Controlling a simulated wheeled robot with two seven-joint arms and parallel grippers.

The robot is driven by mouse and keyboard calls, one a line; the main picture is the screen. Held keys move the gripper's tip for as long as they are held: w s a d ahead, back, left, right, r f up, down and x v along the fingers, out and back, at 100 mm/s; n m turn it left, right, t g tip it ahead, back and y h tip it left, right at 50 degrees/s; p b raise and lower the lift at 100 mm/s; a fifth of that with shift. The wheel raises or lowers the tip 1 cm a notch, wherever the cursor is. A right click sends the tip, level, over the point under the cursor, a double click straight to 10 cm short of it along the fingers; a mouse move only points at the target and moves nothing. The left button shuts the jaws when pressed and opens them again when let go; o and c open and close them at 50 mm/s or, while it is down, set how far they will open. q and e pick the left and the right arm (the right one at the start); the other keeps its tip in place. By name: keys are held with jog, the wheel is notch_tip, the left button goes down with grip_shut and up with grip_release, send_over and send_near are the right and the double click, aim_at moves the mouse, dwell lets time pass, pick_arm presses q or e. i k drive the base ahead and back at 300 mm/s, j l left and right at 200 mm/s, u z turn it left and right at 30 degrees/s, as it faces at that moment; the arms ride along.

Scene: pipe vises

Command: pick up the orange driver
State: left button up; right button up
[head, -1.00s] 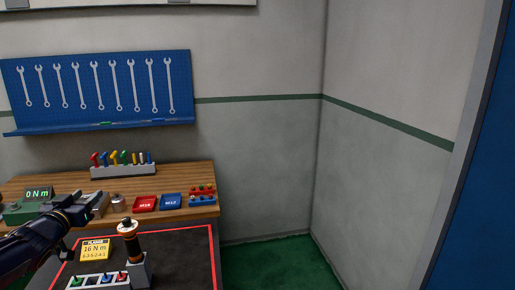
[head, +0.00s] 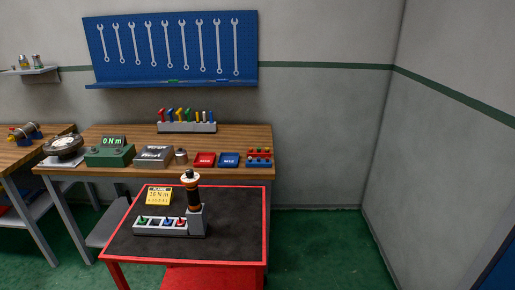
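A black driver with orange bands and a pale round top (head: 193,193) stands upright in a grey block holder (head: 196,219) on the red-edged cart (head: 235,245). Its lower end is hidden in the holder. It is the only driver-like tool with orange that I can make out clearly. Neither of my grippers shows in the head view, and nothing is touching the driver.
A pale tray (head: 148,232) with coloured pieces and a yellow note card (head: 158,195) are on the cart. Behind is a wooden bench (head: 258,140) with a green "0 Nm" meter (head: 108,156), red and blue boxes and a tool rack (head: 187,128). Green floor (head: 325,250) is clear at right.

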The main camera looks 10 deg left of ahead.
aim_at(195, 205)
jog(key=i+u, duration=0.35)
jog(key=i, duration=0.2)
jog(key=i+l+u, duration=0.2)
jog(key=i+u, duration=0.15)
jog(key=i, duration=0.25)
